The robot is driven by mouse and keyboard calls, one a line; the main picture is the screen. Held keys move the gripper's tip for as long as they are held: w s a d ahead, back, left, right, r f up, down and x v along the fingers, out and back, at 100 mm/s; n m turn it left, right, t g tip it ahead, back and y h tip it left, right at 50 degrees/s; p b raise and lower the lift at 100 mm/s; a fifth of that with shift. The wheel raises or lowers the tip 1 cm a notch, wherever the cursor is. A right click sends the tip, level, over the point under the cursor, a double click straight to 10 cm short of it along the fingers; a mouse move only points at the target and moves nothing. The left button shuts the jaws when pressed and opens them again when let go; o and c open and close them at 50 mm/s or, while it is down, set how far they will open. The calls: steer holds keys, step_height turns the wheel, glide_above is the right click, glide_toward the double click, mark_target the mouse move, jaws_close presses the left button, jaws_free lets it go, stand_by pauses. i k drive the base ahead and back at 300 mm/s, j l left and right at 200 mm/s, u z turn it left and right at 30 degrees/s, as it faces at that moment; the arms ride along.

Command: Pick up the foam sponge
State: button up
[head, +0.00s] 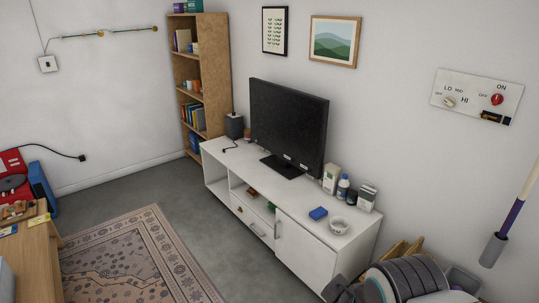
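A small blue block (318,213), which looks like the foam sponge, lies on top of the long white cabinet (218,149), near its right end. It sits just left of a white bowl (339,225) and in front of a few bottles and boxes. Its top and near side show clear of other things. Grey and dark banded parts at the bottom right look like my own arm. I cannot make out my gripper's fingers, and nothing shows touching the blue block.
A black television (289,122) stands mid-cabinet. A white box (331,178), a blue-and-white bottle (343,186) and another box (367,196) stand behind the block. A wooden bookcase (215,70) fills the corner. A patterned rug (135,262) and open grey floor lie in front; a wooden table (35,258) is left.

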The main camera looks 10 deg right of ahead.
mark_target(320, 213)
steer(key=i+u, duration=0.15)
steer(key=i, duration=0.35)
steer(key=i+l+u, duration=0.15)
steer(key=i, duration=0.35)
steer(key=i+l+u, duration=0.15)
steer(key=i, duration=0.35)
steer(key=i+l+u, duration=0.3)
steer(key=i+u, duration=0.15)
steer(key=i+l+u, duration=0.5)
steer(key=i+l, duration=0.05)
